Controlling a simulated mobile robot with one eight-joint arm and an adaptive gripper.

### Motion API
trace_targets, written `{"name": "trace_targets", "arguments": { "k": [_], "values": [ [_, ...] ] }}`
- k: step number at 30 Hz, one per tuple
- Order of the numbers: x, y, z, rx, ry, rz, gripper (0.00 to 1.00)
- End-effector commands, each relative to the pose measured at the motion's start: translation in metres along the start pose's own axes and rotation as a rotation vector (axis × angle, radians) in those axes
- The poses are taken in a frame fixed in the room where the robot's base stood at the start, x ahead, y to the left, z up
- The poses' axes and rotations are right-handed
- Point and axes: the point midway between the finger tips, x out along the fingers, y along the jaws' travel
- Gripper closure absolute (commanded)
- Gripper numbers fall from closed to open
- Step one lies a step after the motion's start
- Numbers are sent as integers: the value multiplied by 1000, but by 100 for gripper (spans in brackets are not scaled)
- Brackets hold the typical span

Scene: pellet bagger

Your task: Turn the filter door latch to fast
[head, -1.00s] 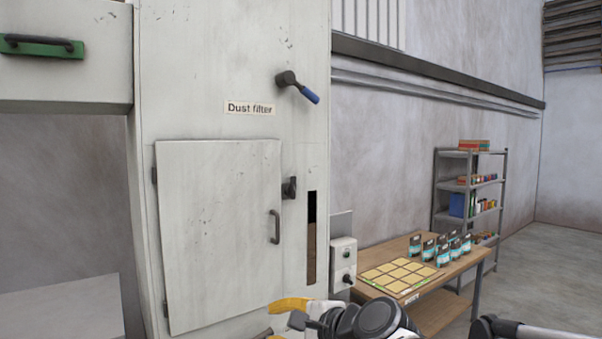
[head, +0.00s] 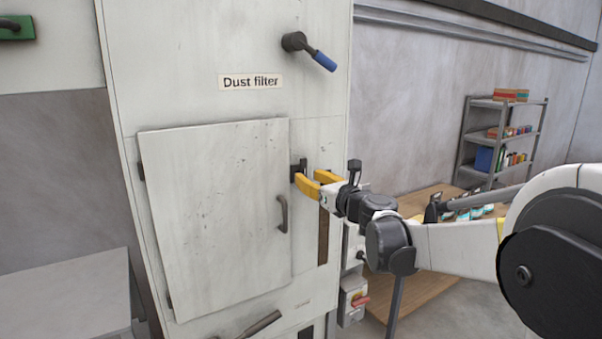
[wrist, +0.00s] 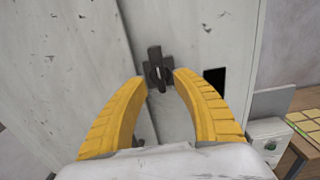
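The dust filter door (head: 215,210) is a pale panel on the cabinet, with a dark bar handle (head: 282,214) near its right edge. The small dark latch (head: 297,167) sits on the cabinet beside the door's upper right edge. In the wrist view the latch (wrist: 155,68) shows its knob roughly upright, with a short dark piece sticking out to the right. My gripper (head: 307,179) has yellow fingers and is at the latch. In the wrist view my gripper (wrist: 160,78) is open, with the latch just beyond and between the fingertips. I cannot tell whether they touch.
A blue-tipped lever (head: 311,52) sticks out above the latch. A control box with a red switch (head: 358,300) hangs low on the right. A wooden table (head: 425,285) and a shelf rack (head: 497,140) stand to the right. A dark slot (head: 323,235) lies below my gripper.

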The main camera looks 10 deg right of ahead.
Motion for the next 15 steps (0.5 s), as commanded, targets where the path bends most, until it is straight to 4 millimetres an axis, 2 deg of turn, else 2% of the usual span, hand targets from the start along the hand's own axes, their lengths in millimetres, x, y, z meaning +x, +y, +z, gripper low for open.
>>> {"name": "trace_targets", "arguments": {
  "k": [3, 6, 15],
  "values": [
    [16, 0, 1, -1, 0, 0, 67],
    [22, 0, 1, -1, 0, 0, 67],
    [25, 0, 0, -2, 0, 0, 67]
  ]
}}
